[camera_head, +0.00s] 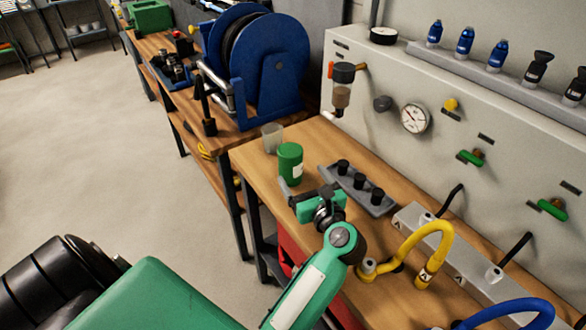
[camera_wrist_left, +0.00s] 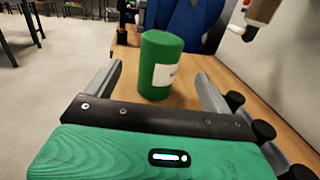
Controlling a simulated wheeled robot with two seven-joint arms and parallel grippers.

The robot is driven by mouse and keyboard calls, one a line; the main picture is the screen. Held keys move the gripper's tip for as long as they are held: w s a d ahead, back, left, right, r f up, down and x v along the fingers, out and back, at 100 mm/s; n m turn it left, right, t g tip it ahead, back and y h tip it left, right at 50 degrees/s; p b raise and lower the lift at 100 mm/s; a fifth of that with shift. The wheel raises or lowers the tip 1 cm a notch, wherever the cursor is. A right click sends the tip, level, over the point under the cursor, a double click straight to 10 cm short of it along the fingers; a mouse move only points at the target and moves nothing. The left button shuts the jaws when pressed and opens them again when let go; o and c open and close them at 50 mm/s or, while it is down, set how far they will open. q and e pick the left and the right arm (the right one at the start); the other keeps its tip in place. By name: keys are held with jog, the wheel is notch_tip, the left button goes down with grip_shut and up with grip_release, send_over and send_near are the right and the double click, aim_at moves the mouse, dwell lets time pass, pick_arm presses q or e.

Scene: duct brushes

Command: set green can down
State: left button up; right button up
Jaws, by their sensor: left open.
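The green can (camera_head: 290,163) stands upright on the wooden workbench (camera_head: 262,188), near its left edge. It has a white label on its side. My left gripper (camera_head: 300,186) is just in front of the can in the head view. In the left wrist view, the can (camera_wrist_left: 162,66) stands between and slightly beyond the two spread fingers (camera_wrist_left: 158,88), with gaps on both sides. The left gripper is open and holds nothing. My right gripper is not in view.
A blue hose reel (camera_head: 262,65) stands farther back. Yellow (camera_head: 415,250) and blue hoses are at the front right, below the grey panel (camera_head: 450,130).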

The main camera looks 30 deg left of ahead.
aim_at(295, 164)
pick_arm(q)
jog(key=x, duration=0.4)
jog(key=shift+w+a+r+p, duration=0.1)
jog(key=shift+w+a+p, duration=0.1)
jog(key=shift+a+p, duration=0.15)
jog(key=p+x, duration=0.1)
jog(key=x, duration=0.5)
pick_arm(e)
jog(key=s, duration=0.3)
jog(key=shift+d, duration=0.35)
pick_arm(q)
jog(key=shift+c, duration=0.4)
jog(key=c, duration=1.3)
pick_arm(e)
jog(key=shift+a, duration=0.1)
pick_arm(q)
jog(key=shift+r, duration=0.15)
jog(key=shift+d+r, duration=0.1)
jog(key=shift+r, duration=9.7)
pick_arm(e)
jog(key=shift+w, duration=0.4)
